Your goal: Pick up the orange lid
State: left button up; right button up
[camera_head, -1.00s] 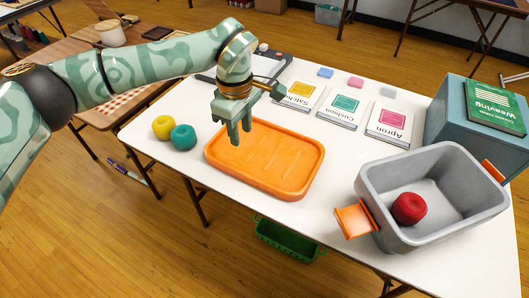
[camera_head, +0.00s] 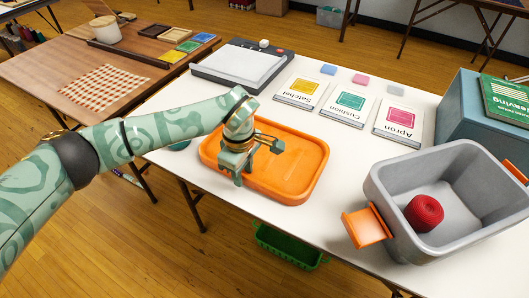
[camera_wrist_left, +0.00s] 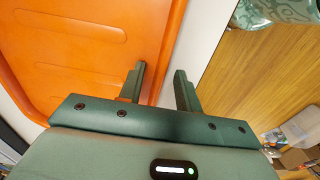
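The orange lid (camera_head: 290,185) is a shallow, rounded tray-like piece lying flat on the white table; it also fills the upper left of the left wrist view (camera_wrist_left: 75,50). My left gripper (camera_head: 231,178) is low at the lid's left, near edge. In the left wrist view its two fingers (camera_wrist_left: 160,85) are apart, with the lid's rim between them and a visible gap to the outer finger. I cannot tell how far the fingertips reach below the rim. My right gripper is not in view.
A grey bin (camera_head: 395,185) with orange handles, holding a red yarn ball (camera_head: 424,212), stands at right. Pattern booklets (camera_head: 350,103) and a grey-framed board (camera_head: 240,65) lie behind the lid. My left arm mostly hides a teal ball (camera_head: 181,146). A green basket (camera_head: 285,247) is below the table.

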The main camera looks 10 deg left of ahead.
pick_arm(q)
grip_shut()
jog(key=shift+r, duration=0.15)
